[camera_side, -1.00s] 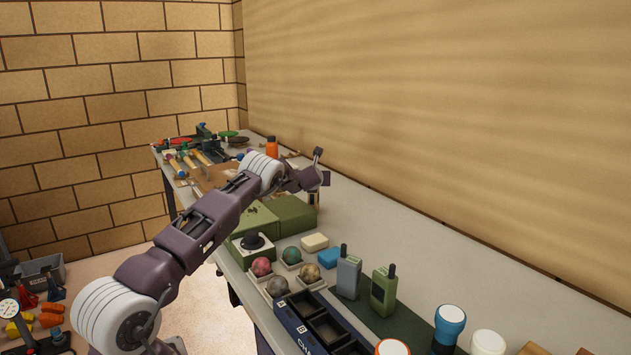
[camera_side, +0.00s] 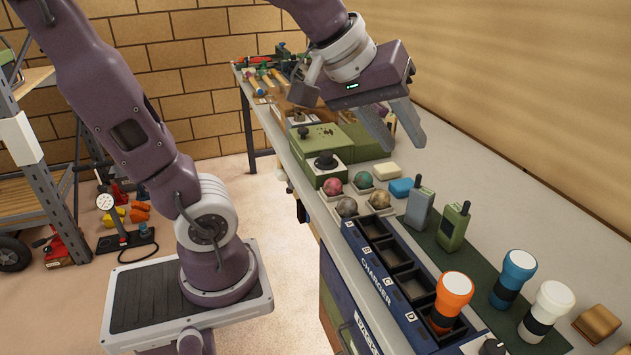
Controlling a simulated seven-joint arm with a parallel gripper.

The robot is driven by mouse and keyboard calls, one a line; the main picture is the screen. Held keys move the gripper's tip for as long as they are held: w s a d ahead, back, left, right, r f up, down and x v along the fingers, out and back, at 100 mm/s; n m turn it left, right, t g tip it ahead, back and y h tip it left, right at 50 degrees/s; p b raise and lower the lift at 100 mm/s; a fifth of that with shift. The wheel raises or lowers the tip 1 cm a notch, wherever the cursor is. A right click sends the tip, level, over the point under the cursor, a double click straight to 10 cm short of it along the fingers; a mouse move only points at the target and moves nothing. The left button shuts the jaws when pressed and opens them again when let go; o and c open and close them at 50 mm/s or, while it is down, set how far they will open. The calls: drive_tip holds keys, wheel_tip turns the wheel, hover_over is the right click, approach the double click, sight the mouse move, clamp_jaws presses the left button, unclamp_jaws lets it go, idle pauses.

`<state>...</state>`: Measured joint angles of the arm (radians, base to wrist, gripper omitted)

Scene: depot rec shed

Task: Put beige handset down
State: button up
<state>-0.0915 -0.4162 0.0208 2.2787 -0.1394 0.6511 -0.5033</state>
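My gripper (camera_side: 407,147) is high over the bench's middle, its two fingers pointing down and spread apart. I see nothing held between them. No handset that is clearly beige shows. A grey handset (camera_side: 419,208) and an olive-green handset (camera_side: 453,226) stand upright, side by side, on a dark green mat (camera_side: 437,262). Both are apart from my gripper, lower in the picture. A dark blue charger (camera_side: 377,281) with lettered compartments lies along the bench's front edge. An orange-topped torch (camera_side: 452,296) stands at its near end; the other compartments look empty.
Blue-topped (camera_side: 513,275) and white-topped (camera_side: 549,305) torches stand right of the charger. A wooden block (camera_side: 597,322) is at the far right. Bare bench (camera_side: 520,210) runs along the wall.

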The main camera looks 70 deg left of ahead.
drive_tip(key=o, duration=0.4)
drive_tip(key=s+f+m+g, duration=0.1)
drive_tip(key=s+f+m, duration=0.1)
drive_tip(key=s+m, duration=0.2)
drive_tip(key=s+d+f+m, duration=0.1)
drive_tip(key=s+f+m, duration=0.2)
drive_tip(key=s, duration=0.6)
drive_tip(key=shift+m+g, duration=0.4)
drive_tip(key=shift+o, duration=0.5)
drive_tip(key=shift+f, duration=0.2)
